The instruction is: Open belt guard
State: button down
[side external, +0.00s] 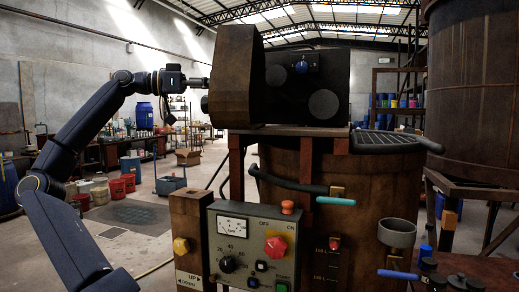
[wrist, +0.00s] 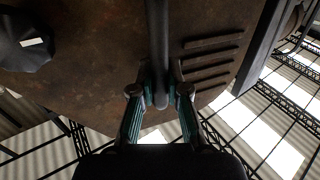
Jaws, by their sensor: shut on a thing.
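The belt guard (side external: 232,76) is a rusty brown housing at the left end of the dark drive unit on top of the vat. It sits against the drive unit, with no clear gap showing. In the wrist view its rusty face (wrist: 105,70) fills the upper middle, with several slots at the right. A grey bar handle (wrist: 158,35) runs down in front of this face. My gripper (wrist: 160,98) is shut on the handle, one finger on each side. In the side view my gripper (side external: 196,83) is at the guard's left side; its fingertips are too small to make out.
The black drive housing (side external: 335,85) adjoins the guard. Below stand the rusty vat (side external: 375,185) and a control panel (side external: 250,250) with knobs and buttons. A dark knob (wrist: 25,45) shows at the wrist view's upper left. The air left of the guard is free apart from my arm.

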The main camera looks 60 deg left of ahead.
jog(key=shift+s+a, duration=0.6)
jog(key=shift+a, duration=0.1)
jog(key=c, duration=1.2)
grip_release()
jog(key=shift+o, duration=0.2)
jog(key=v, duration=1.2)
